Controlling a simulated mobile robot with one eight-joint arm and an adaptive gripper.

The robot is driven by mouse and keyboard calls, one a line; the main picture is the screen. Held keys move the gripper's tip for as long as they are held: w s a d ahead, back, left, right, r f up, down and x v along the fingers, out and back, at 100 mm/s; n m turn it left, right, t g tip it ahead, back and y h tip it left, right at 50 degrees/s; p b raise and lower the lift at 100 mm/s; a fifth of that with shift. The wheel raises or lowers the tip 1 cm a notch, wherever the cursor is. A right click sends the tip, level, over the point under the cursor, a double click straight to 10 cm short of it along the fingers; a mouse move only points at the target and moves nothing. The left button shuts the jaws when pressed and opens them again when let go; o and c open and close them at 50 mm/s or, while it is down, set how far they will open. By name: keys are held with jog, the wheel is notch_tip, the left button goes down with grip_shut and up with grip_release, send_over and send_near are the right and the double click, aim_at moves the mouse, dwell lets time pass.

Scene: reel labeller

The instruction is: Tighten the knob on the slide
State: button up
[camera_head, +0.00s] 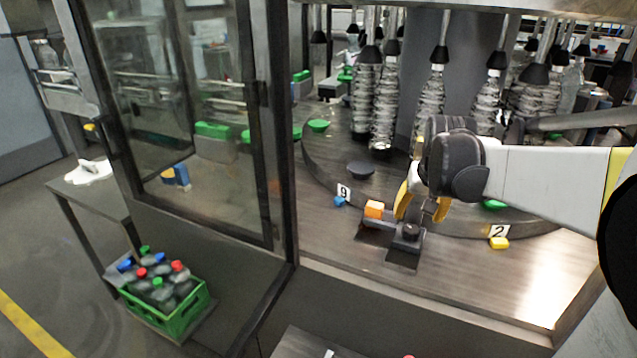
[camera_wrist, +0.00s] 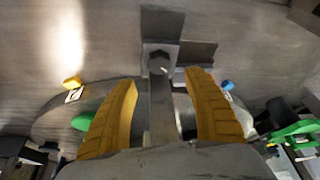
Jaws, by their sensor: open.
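The slide (camera_head: 404,252) is a dark grey metal piece on the machine's table, with a black knob (camera_head: 410,231) on its near end. An orange block (camera_head: 374,209) sits beside it on a dark bracket. My gripper (camera_head: 420,216) has yellow fingers, spread apart and pointing down just behind and above the knob. In the wrist view my gripper (camera_wrist: 162,77) is open and empty. A grey bar (camera_wrist: 162,105) runs between the fingers there, with a dark knob-like end (camera_wrist: 158,64) near the fingertips. I cannot tell whether any finger touches it.
Number tags 9 (camera_head: 344,191) and 2 (camera_head: 499,231) stand by a blue block (camera_head: 339,201) and a yellow block (camera_head: 499,243). A glass door frame (camera_head: 277,130) stands left. Filling nozzles hang behind. A green crate (camera_head: 188,314) of bottles is at lower left. The table front right is clear.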

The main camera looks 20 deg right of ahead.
aim_at(412, 228)
jog(key=b+x, duration=0.2)
jog(key=x, duration=0.5)
jog(key=shift+w+f, duration=0.1)
jog(key=shift+f, duration=0.25)
jog(key=c, duration=1.2)
